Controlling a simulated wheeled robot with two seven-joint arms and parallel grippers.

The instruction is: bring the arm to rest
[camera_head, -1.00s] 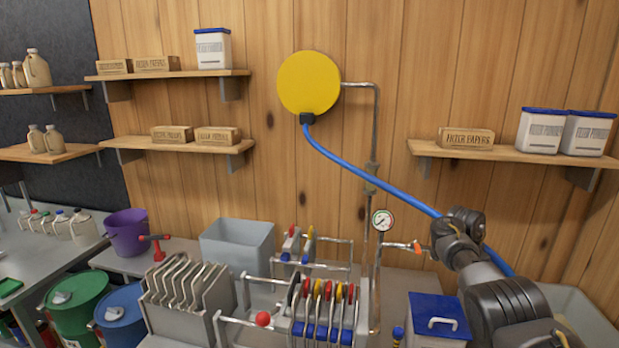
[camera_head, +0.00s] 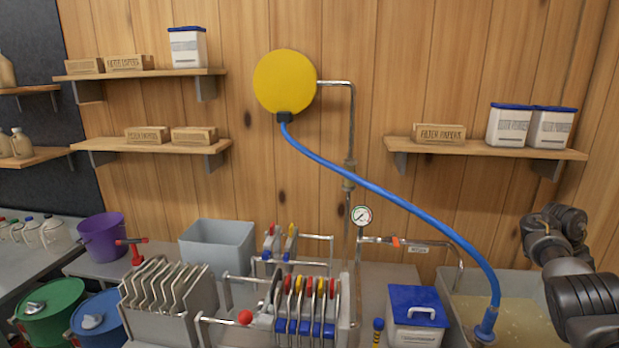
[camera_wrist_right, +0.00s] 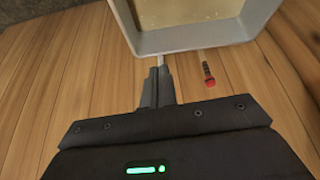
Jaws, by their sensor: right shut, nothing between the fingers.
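My right arm (camera_head: 565,255) is at the right edge of the head view, beside the grey tub, and its gripper is not visible there. In the right wrist view my right gripper (camera_wrist_right: 158,86) is shut and empty, with its fingers together. The fingertips point toward the rim of a grey basin (camera_wrist_right: 195,40) holding pale liquid; I cannot tell whether they are clear of it by much. My left gripper is in neither view.
A blue hose (camera_head: 400,200) runs from the yellow disc (camera_head: 285,82) down into the grey tub (camera_head: 530,290). A blue-lidded box (camera_head: 415,315) stands left of the tub. A small red-ended rod (camera_wrist_right: 209,75) lies beside the basin in the wrist view.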

